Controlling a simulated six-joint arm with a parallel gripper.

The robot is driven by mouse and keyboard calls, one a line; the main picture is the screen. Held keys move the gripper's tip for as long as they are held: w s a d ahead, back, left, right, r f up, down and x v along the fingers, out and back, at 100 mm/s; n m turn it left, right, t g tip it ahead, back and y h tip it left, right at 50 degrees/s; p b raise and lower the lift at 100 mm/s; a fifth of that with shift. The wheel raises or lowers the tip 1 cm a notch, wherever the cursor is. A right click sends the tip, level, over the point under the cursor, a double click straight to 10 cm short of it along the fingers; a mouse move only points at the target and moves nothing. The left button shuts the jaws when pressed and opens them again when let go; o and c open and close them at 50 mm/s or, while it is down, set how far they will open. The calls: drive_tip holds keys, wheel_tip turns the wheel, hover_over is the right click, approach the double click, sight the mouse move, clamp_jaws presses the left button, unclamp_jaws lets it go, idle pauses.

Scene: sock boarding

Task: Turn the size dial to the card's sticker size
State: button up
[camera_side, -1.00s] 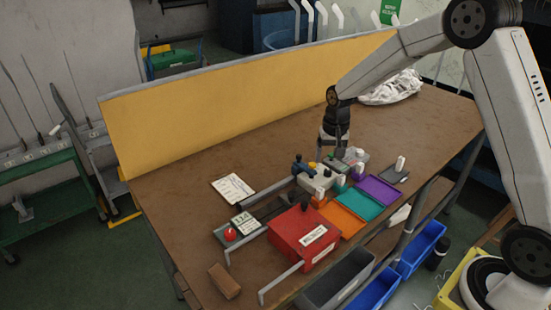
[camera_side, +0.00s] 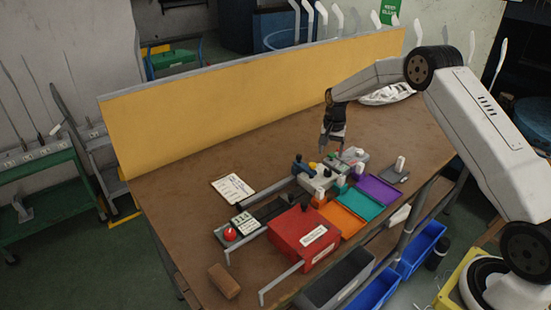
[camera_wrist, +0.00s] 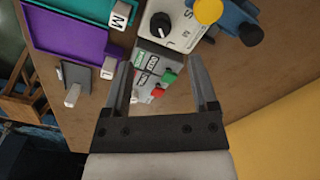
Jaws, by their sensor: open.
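The size dial is a black knob (camera_wrist: 162,28) on a cream box (camera_wrist: 181,25) marked with size letters, S and L among them. The box also shows in the side view (camera_side: 316,183), near the table's middle. The dial's pointer setting is not clear. A white card (camera_side: 232,188) lies flat on the table left of the box; its sticker is too small to read. My gripper (camera_wrist: 160,64) is open and empty, with its fingers pointing down above the table. In the side view my gripper (camera_side: 327,148) is behind the box, apart from the dial.
A grey panel (camera_wrist: 147,57) with green and red buttons sits beside the box, between my fingers in the wrist view. A yellow knob (camera_wrist: 208,10) and a blue part (camera_wrist: 238,20) stand close by. Purple (camera_side: 378,190), teal and orange trays and a red box (camera_side: 304,238) lie nearer the front.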

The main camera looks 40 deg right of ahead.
sight(328, 170)
drive_tip(key=shift+f, duration=3.85)
drive_tip(key=shift+c, duration=0.2)
clamp_jaws()
